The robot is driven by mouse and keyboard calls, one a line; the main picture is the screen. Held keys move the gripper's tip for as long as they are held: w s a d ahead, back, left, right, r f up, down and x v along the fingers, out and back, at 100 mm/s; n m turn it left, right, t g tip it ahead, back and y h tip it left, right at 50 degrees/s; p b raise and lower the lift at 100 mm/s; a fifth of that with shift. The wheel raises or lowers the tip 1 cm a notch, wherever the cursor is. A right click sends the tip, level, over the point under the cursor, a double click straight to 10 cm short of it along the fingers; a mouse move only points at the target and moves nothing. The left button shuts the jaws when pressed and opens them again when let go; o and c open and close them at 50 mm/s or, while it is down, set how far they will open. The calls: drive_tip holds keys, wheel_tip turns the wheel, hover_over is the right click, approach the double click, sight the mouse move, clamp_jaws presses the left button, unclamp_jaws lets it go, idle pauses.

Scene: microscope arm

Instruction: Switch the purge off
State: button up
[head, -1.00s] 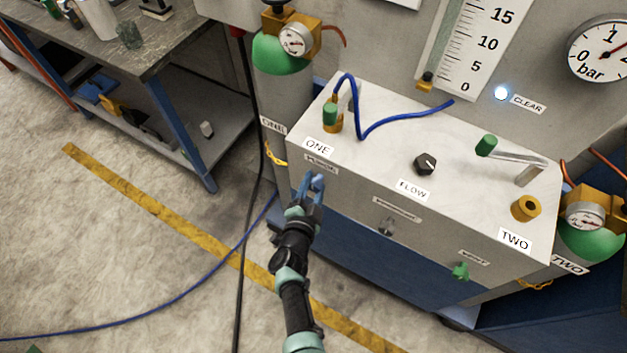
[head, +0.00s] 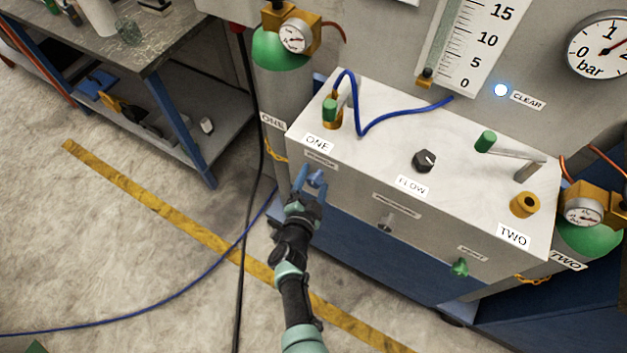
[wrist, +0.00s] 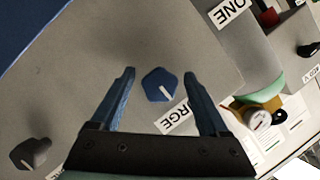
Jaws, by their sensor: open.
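The purge knob (wrist: 160,85) is blue, with several flat sides and a white pointer line, on the grey front face of the panel box. Its label (wrist: 176,120), partly hidden, reads "RGE" in the wrist view; in the head view the purge label (head: 321,160) sits under "ONE". My gripper (head: 310,178) is at the front face, just below that label, and hides the knob in the head view. In the wrist view my gripper (wrist: 159,74) is open, with one blue finger on each side of the knob and visible gaps. I cannot tell how far the fingertips are from the face.
The box top holds a black flow knob (head: 424,161), a blue hose (head: 372,127) and a green-ended lever (head: 487,141). A grey knob (head: 385,223) and a green knob (head: 460,268) are on the front face. A workbench (head: 150,60) stands left; floor between is mostly clear.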

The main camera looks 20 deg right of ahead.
drive_tip(key=p+v, duration=0.7)
drive_tip(key=v, duration=0.6)
